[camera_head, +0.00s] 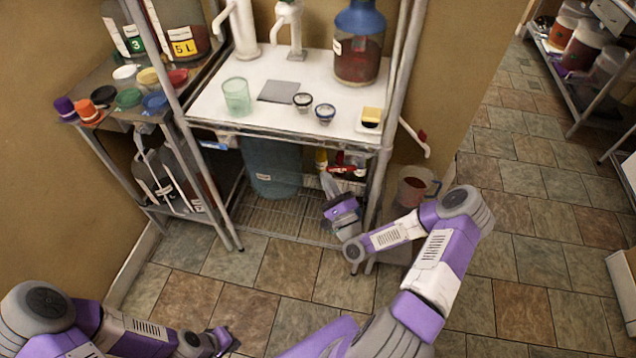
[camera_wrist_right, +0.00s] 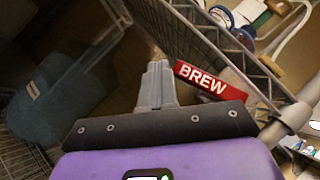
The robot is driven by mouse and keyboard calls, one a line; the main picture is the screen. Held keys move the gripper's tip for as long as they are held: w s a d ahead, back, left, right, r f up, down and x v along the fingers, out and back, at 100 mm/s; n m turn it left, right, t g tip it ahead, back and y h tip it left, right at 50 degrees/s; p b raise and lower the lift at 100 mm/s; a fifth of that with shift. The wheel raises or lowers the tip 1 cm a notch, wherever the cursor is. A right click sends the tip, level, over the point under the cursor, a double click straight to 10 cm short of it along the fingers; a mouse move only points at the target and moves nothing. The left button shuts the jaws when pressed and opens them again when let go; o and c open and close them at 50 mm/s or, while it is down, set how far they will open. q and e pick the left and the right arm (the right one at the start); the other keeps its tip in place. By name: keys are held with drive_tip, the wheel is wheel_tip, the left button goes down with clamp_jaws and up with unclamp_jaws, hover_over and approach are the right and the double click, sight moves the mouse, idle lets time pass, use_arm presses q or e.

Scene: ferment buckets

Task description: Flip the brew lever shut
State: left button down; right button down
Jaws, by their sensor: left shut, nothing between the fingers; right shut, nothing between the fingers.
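The brew lever is a red bar lettered "BREW" (camera_wrist_right: 209,80) in the right wrist view, slanting down to the right just right of my fingertips. In the head view a small red piece (camera_head: 342,169) below the white tabletop looks like this lever. My right gripper (camera_head: 328,181) reaches under the tabletop just left of that red piece. Its fingers (camera_wrist_right: 156,70) are shut and empty; I cannot tell if they touch the lever. My left gripper (camera_head: 232,341) is shut and empty, low over the floor.
The white tabletop (camera_head: 220,110) and its metal posts stand above and around my right gripper. A blue-green bucket (camera_head: 270,168) stands left of it on the wire lower shelf. A jug (camera_head: 414,186) stands right of the rack. Tiled floor in front is clear.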

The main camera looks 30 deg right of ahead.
drive_tip(key=shift+w+a+r, duration=0.25)
drive_tip(key=shift+a+r, duration=0.05)
drive_tip(key=shift+r, duration=0.25)
idle(1.4)
drive_tip(key=s+a+f+b, duration=0.2)
drive_tip(key=s+f, duration=0.4)
drive_tip(key=f, duration=0.4)
drive_tip(key=shift+s+a+f+b, duration=0.4)
drive_tip(key=shift+a, duration=0.15)
